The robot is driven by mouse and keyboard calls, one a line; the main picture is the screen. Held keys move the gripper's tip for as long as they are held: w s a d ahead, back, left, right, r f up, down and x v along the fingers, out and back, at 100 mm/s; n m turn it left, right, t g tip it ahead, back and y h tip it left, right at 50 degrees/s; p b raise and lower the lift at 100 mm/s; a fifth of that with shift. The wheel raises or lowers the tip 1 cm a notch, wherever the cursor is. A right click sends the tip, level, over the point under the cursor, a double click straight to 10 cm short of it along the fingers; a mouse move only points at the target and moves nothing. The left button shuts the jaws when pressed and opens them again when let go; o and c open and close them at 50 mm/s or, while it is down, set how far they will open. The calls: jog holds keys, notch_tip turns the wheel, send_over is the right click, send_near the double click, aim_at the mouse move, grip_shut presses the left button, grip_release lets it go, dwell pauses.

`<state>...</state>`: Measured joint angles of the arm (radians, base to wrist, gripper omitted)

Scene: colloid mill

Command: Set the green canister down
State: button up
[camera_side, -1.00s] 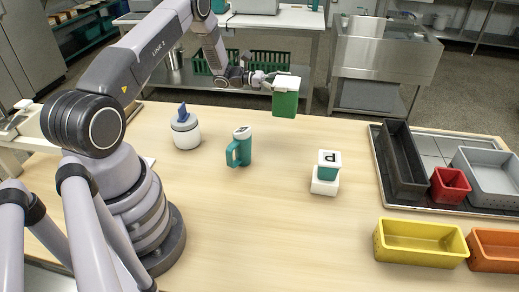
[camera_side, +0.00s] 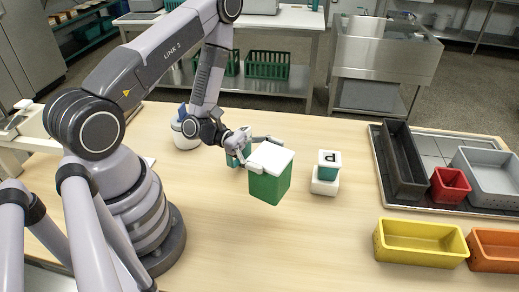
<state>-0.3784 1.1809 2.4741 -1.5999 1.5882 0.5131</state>
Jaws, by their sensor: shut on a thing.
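The green canister (camera_side: 269,189) has a white lid and is near the middle of the side view. My gripper (camera_side: 256,143) is shut on it at the lid end, from behind and to the left. The canister looks roughly upright with a slight tilt. I cannot tell whether its base touches the table (camera_side: 330,245) or hangs a little above it.
A teal mug (camera_side: 232,160) is partly hidden behind my gripper. A white and teal item (camera_side: 327,172) marked "P" stands just right of the canister. A white jar (camera_side: 184,138) is partly behind my arm. Yellow (camera_side: 421,255), orange, red and grey bins are right. Table front is clear.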

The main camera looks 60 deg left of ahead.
aim_at(282, 192)
jog(key=f, duration=0.2)
jog(key=s+f, duration=0.1)
jog(key=shift+d+f, duration=0.1)
jog(key=shift+d, duration=0.25)
jog(key=shift+f, duration=2.3)
jog(key=o, duration=1)
jog(key=shift+f, duration=0.1)
jog(key=shift+o, duration=0.2)
